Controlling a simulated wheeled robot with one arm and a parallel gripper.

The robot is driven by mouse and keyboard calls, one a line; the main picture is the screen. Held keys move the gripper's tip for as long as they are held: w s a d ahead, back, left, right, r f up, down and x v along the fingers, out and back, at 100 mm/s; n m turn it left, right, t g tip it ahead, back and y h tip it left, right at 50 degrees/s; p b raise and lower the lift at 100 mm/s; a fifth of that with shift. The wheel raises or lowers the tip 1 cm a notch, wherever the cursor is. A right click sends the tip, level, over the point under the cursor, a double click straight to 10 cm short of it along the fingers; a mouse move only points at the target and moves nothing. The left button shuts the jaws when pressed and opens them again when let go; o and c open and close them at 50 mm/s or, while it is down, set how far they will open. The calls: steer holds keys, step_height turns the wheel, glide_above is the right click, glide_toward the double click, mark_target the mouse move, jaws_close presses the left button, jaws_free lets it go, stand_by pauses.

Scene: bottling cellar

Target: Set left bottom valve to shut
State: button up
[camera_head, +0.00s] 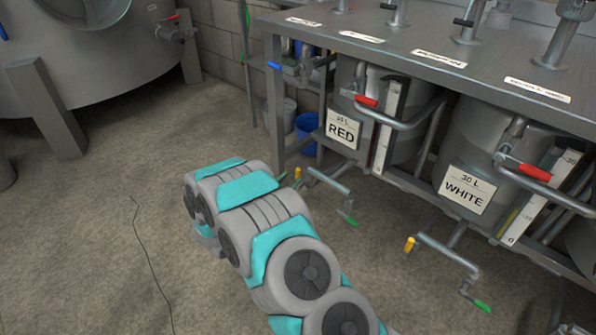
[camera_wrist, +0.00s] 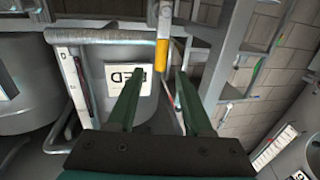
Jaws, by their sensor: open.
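Under the tank labelled RED, the left bottom pipework (camera_head: 328,181) ends in a yellow-tipped piece (camera_head: 297,173) at its left and a green lever (camera_head: 349,219) at its lower right. In the wrist view my gripper (camera_wrist: 158,78) is open and empty, its two dark green fingers apart. A yellow-tipped piece (camera_wrist: 162,53) on a grey pipe shows just beyond and between the fingertips, apart from both. The RED sign (camera_wrist: 128,78) is partly hidden behind the left finger. In the head view my arm hides my gripper. I cannot tell the valve's setting.
The WHITE tank (camera_head: 467,188) on the right has similar pipework (camera_head: 446,250) with yellow and green ends. Red levers (camera_head: 366,101) sit above. A steel table (camera_head: 420,50) covers both tanks. A blue bucket (camera_head: 308,126) stands behind its leg.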

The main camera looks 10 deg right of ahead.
mark_target(297, 173)
steer(key=x, duration=0.5)
steer(key=shift+w+d, duration=0.2)
steer(key=shift+w, duration=0.05)
jaws_close()
stand_by(1.3)
